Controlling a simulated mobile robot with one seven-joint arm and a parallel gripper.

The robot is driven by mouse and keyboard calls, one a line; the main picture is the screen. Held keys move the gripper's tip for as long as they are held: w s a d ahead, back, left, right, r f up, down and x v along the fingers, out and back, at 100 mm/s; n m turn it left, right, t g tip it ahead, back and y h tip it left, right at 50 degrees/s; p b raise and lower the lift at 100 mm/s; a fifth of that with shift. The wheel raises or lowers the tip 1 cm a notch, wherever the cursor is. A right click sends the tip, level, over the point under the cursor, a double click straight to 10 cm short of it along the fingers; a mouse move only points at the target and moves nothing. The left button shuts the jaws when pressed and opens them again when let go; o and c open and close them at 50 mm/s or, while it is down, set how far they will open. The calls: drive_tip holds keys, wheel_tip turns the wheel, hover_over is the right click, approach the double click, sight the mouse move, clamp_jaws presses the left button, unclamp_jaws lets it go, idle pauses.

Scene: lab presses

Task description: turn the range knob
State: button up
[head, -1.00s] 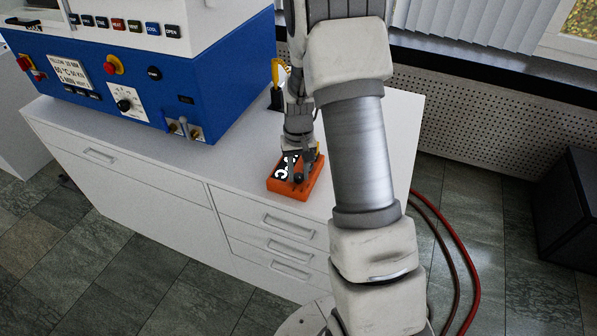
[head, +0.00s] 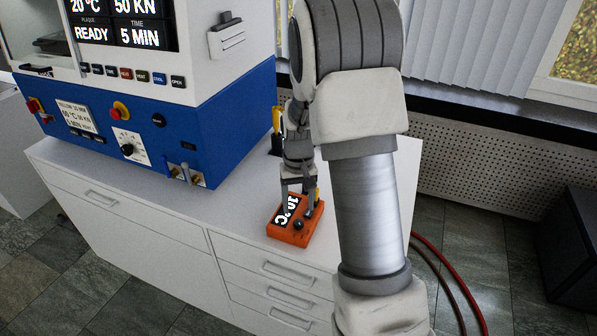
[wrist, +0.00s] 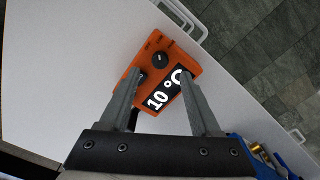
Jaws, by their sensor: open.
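An orange meter box (head: 288,236) stands on the white cabinet top. It has a black display reading 10 °C (head: 287,210) and black knobs. One round black knob (head: 299,225) is clear in the head view and also shows in the wrist view (wrist: 160,60). A second dark knob (wrist: 140,79) is partly hidden by my left finger. I cannot read which knob is the range knob. My gripper (head: 298,204) is open and points down over the box. In the wrist view its fingertips (wrist: 160,74) straddle part of the box, with nothing held.
The blue and white press (head: 210,120) stands at the left, with a white-plated dial (head: 128,149) and brass fittings (head: 186,174) near its corner. A yellow and black tool (head: 277,130) stands behind my gripper. The cabinet top left of the box is clear.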

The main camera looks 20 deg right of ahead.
sight(298, 222)
wheel_tip(298, 222, up, 11)
drive_tip(key=p, duration=0.1)
drive_tip(key=shift+r, duration=0.2)
idle(0.4)
drive_tip(key=s+a+r+n+t, duration=0.1)
drive_tip(key=s+a+r+t, duration=0.3)
drive_tip(key=s+r, duration=0.55)
drive_tip(key=s+a+r, duration=0.1)
drive_tip(key=s+a, duration=0.1)
drive_tip(key=s, duration=0.4)
drive_tip(key=s+a+r+n+t+p, duration=0.1)
drive_tip(key=s+a+r, duration=0.1)
drive_tip(key=s, duration=0.5)
drive_tip(key=shift+a+r+n+t, duration=0.15)
drive_tip(key=shift+a+n+t, duration=0.15)
drive_tip(key=shift+a, duration=0.4)
drive_tip(key=shift+d, duration=0.1)
